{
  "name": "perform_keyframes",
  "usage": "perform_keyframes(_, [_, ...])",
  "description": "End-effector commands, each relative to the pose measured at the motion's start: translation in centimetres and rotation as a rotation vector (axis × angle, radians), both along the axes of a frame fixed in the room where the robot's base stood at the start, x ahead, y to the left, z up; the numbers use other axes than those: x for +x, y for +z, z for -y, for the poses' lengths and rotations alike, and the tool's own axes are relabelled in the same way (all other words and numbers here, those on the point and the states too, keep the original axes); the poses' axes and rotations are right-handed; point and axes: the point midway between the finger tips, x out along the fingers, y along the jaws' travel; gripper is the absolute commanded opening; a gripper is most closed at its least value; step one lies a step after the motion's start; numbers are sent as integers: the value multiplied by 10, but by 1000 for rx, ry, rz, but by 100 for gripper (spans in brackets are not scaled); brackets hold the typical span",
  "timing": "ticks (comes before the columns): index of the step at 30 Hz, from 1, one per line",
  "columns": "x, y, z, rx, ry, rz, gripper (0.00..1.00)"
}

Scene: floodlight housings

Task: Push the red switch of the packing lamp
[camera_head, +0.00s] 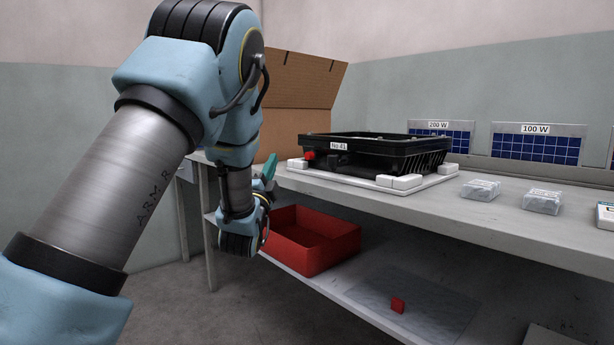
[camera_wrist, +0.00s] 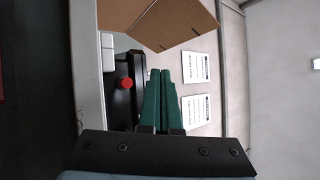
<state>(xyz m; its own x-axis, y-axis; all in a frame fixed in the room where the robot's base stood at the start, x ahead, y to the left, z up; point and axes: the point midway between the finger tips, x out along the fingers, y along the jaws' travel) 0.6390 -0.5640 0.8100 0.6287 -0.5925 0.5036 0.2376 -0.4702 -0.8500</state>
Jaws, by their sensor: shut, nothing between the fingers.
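The black lamp housing (camera_head: 385,153) lies on a white base with white corner blocks on the bench top, with a label on its near side. A round red switch (camera_head: 309,154) sticks out at its left end. The wrist view shows the same red switch (camera_wrist: 126,83) on the black housing (camera_wrist: 122,105), left of my fingers. My gripper (camera_head: 269,167) is left of the housing at the bench's left end, apart from the switch. Its green fingers (camera_wrist: 160,72) are together with nothing between them.
A cardboard box (camera_head: 300,105) stands behind the housing, and its flap shows ahead of my fingers in the wrist view. Clear packets (camera_head: 481,190) lie on the bench at right. Below are a red bin (camera_head: 312,240) and a small red block (camera_head: 397,305).

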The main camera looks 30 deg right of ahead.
Motion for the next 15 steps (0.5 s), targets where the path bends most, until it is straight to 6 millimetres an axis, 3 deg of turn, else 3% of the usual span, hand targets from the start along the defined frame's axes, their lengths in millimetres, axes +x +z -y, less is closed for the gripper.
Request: perform_keyframes(15, [-2,0,-4,11,1,65,0])
